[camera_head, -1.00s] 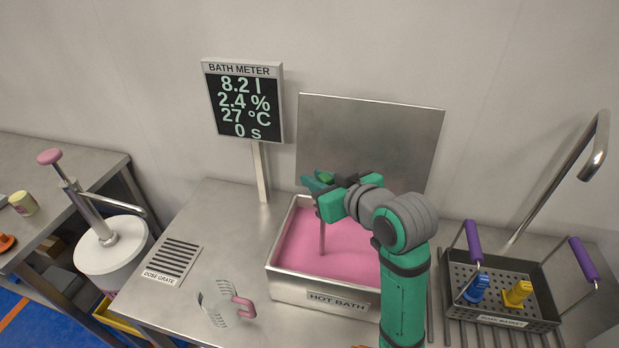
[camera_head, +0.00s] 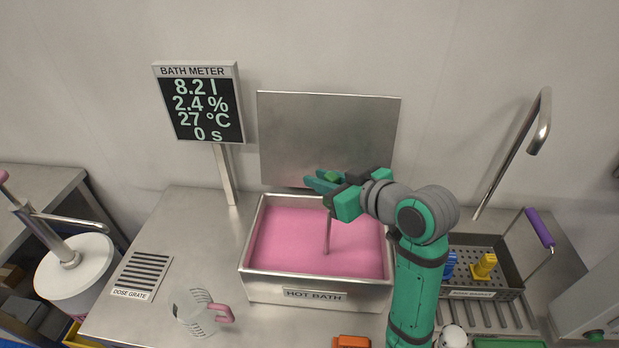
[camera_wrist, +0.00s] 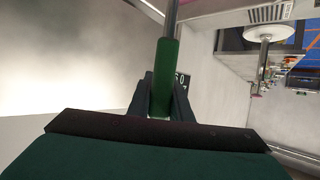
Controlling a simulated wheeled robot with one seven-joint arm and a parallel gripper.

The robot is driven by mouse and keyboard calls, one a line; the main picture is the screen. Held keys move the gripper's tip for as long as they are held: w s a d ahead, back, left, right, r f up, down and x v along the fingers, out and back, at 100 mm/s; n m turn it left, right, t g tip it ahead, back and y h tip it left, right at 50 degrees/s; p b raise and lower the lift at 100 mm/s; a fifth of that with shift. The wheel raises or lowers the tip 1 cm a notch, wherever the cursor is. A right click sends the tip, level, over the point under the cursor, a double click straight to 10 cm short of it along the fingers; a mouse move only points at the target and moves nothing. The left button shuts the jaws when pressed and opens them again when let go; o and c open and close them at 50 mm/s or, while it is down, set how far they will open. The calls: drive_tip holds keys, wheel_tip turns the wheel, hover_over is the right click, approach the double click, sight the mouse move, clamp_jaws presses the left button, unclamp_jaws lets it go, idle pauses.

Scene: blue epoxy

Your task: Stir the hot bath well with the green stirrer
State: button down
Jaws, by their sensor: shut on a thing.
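The hot bath (camera_head: 316,296) is a steel basin of pink liquid in the middle of the bench, its lid (camera_head: 330,140) standing open behind it. My gripper (camera_head: 328,182) is above the bath and shut on the green stirrer's handle. The stirrer's thin grey rod (camera_head: 327,235) points down, close to upright, into the pink liquid; its lower end is hidden there. In the wrist view the green stirrer handle (camera_wrist: 163,80) sits between my fingers. The bath meter (camera_head: 200,105) reads 8.2 l, 2.4 %, 27 °C and 0 s.
A clear jug with a pink handle (camera_head: 222,312) stands front left, near the dose grate (camera_head: 143,274). A basket (camera_head: 475,294) with blue and yellow pieces is at right below a tap (camera_head: 540,135). A white-lidded pump drum (camera_head: 75,268) stands at left.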

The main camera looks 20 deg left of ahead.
drive_tip(key=w+d, duration=0.1)
drive_tip(key=d, duration=0.5)
drive_tip(key=shift+w, duration=0.4)
drive_tip(key=s+a, duration=0.2)
drive_tip(key=a, duration=0.6)
drive_tip(key=s+a, duration=0.2)
drive_tip(key=a, duration=0.6)
drive_tip(key=shift+s+a, duration=0.15)
drive_tip(key=shift+s, duration=0.25)
idle(0.4)
drive_tip(key=shift+r, duration=0.15)
wheel_tip(320, 180, up, 8)
idle(1.0)
idle(0.7)
